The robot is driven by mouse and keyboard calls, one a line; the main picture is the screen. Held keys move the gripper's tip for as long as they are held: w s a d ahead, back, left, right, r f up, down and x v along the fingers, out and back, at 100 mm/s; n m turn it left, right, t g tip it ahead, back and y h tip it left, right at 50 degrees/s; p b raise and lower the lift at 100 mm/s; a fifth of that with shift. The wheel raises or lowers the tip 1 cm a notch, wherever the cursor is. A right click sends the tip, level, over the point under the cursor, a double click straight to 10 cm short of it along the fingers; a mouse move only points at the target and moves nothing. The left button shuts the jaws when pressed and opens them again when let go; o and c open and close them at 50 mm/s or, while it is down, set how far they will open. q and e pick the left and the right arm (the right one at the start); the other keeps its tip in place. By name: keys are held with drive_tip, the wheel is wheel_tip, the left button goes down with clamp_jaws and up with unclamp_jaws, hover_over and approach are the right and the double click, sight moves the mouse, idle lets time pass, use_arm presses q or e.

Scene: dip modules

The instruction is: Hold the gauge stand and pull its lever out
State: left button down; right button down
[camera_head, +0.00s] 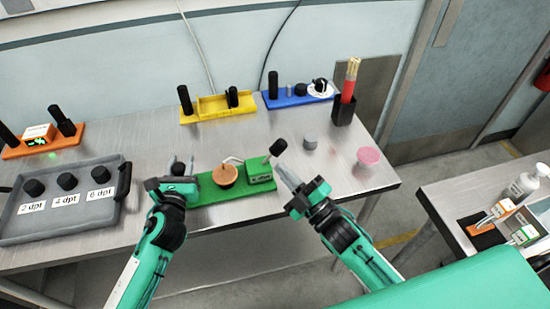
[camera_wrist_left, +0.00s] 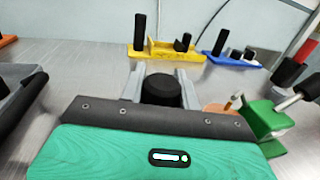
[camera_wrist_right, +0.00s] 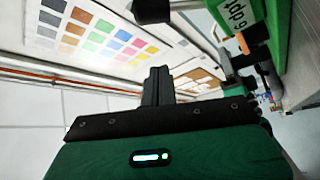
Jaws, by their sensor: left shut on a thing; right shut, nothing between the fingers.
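The green gauge stand (camera_head: 238,193) lies on the metal table, with a round orange-brown piece (camera_head: 225,175) and a green block (camera_head: 259,170) on it. The block carries a label that reads "6 dpt" in the right wrist view (camera_wrist_right: 240,14). The lever's black knob (camera_head: 278,147) sticks out up and right of the block; it also shows in the left wrist view (camera_wrist_left: 306,87). My left gripper (camera_head: 176,172) is shut on the black post (camera_wrist_left: 160,91) at the stand's left end. My right gripper (camera_head: 284,171) is shut and empty, just right of the block and below the knob, apart from it.
A grey tray (camera_head: 75,222) with black knobs labelled in dpt stands left. Yellow (camera_head: 208,108) and blue (camera_head: 300,98) fixtures stand at the back, an orange one (camera_head: 42,142) at far left. A black holder (camera_head: 343,112), grey cylinder (camera_head: 310,142) and pink dish (camera_head: 368,156) stand right.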

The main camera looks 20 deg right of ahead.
drive_tip(key=shift+v, duration=1.6)
use_arm(q)
drive_tip(key=c, duration=0.9)
unclamp_jaws()
drive_tip(key=shift+c, duration=0.2)
use_arm(e)
drive_tip(key=shift+a, duration=0.1)
use_arm(q)
wheel_tip(320, 180, up, 8)
drive_tip(key=p, duration=0.8)
drive_tip(key=shift+f, duration=0.25)
use_arm(e)
wheel_tip(320, 180, up, 8)
